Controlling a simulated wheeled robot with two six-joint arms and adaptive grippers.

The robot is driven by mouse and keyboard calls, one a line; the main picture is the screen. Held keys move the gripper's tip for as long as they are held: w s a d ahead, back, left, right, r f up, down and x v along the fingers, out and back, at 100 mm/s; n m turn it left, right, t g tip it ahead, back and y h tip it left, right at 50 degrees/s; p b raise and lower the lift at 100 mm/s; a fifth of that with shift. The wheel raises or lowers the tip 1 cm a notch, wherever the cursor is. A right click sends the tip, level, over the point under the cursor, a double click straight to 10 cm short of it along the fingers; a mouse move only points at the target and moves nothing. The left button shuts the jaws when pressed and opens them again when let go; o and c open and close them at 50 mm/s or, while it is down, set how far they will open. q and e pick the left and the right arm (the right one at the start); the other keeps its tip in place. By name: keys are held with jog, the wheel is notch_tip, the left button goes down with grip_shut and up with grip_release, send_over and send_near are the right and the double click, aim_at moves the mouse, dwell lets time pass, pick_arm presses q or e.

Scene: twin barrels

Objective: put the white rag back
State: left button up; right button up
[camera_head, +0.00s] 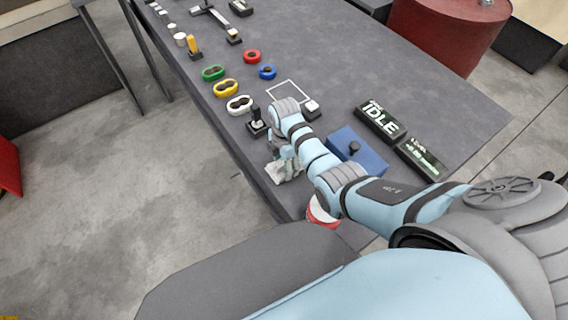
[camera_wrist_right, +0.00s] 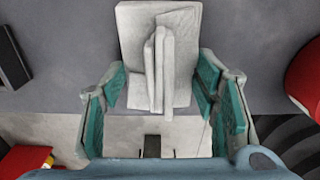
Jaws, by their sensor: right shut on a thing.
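The white rag (camera_wrist_right: 130,45) shows in the right wrist view as a pale cloth with a folded ridge standing up in its middle. My right gripper (camera_wrist_right: 160,85) has its teal-padded fingers on either side of the rag and is shut on it. In the head view the rag (camera_head: 280,173) shows partly under my right gripper (camera_head: 284,157), at the near edge of the grey table. Whether the rag touches the table is unclear. My left gripper is not in view.
The grey table (camera_head: 400,75) holds a white square outline (camera_head: 288,92), a black joystick (camera_head: 257,122), a blue box (camera_head: 357,153) and an IDLE display (camera_head: 380,121). Several coloured rings and small parts lie farther back. A red barrel (camera_head: 450,35) stands behind. A red-white can (camera_head: 320,211) is near my arm.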

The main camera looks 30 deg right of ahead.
jog(key=o, duration=1)
jog(key=shift+o, duration=0.2)
jog(key=shift+f, duration=0.1)
notch_tip(320, 180, up, 12)
jog(key=p, duration=0.4)
jog(key=shift+r, duration=0.2)
